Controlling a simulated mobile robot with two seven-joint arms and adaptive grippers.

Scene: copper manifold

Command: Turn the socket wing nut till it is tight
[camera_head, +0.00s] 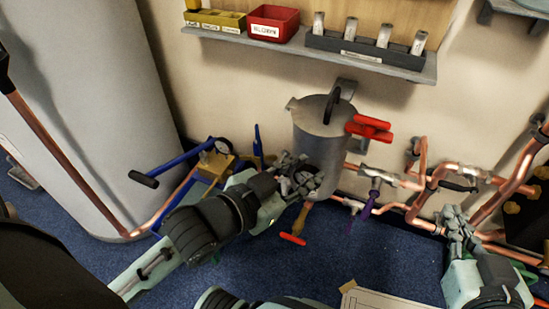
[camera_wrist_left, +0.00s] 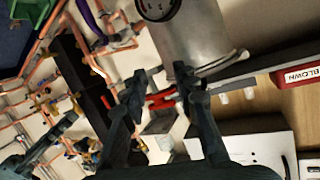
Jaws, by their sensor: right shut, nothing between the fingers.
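A red wing-shaped nut (camera_head: 369,128) sticks out from the upper right side of a grey metal canister (camera_head: 318,125). I take it for the socket wing nut. In the left wrist view a red part (camera_wrist_left: 163,98) that looks like this nut shows between the fingers, beyond the tips. My left gripper (camera_head: 312,182) is in front of the canister's lower part, below and left of the nut. Its fingers (camera_wrist_left: 163,84) are spread apart with nothing held. My right gripper (camera_head: 456,220) is shut and empty by the copper pipes at the right.
Copper pipes (camera_head: 438,178) with a purple-handled valve (camera_head: 373,197) run along the wall right of the canister. A red-handled valve (camera_head: 292,239) hangs below it. A shelf (camera_head: 310,50) with bins is above. A blue-handled pump (camera_head: 180,160) stands left.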

